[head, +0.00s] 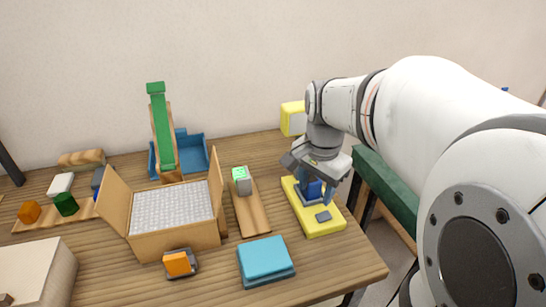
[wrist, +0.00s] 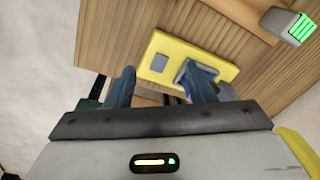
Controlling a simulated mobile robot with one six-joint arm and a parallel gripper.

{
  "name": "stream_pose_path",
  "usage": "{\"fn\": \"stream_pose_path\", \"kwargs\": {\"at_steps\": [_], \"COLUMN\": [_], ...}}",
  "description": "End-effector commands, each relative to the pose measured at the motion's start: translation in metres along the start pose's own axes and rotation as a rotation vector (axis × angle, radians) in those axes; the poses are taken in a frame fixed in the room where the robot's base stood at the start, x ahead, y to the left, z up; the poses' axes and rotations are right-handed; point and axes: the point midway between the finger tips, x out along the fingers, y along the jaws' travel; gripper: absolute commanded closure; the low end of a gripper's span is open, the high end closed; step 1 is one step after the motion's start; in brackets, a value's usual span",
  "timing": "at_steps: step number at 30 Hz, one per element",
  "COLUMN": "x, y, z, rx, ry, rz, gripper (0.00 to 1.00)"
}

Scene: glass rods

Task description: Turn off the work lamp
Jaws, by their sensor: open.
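A yellow block-shaped lamp head (head: 293,118) stands at the table's back right, its pale face turned right; I cannot tell whether it is lit. In front of it lies a yellow base plate (head: 328,229) with a small grey pad (head: 323,216) and a blue block-like part in a grey frame. My gripper (head: 315,187) points down over the plate, close to the blue part and partly hiding it. In the wrist view, the fingers (wrist: 158,73) are apart with nothing between them. The right finger overlaps the grey frame on the yellow plate (wrist: 222,70); I cannot tell whether they touch.
Left of the plate is a wooden board (head: 252,216) with a grey, green-topped block (head: 241,181). A green-topped bench (head: 385,188) is beside the table.

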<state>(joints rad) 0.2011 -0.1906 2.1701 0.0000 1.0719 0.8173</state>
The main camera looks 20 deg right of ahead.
Motion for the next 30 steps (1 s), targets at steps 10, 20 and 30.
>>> {"fn": "stream_pose_path", "kwargs": {"at_steps": [10, 20, 30], "x": [0.060, 0.106, 0.133], "y": [-0.004, -0.001, 0.001], "z": [-0.056, -0.053, -0.052], "rx": [0.506, 0.517, 0.516], "ry": [-0.044, -0.046, -0.043], "rz": [0.080, 0.084, 0.080], "gripper": [0.51, 0.51, 0.51]}}
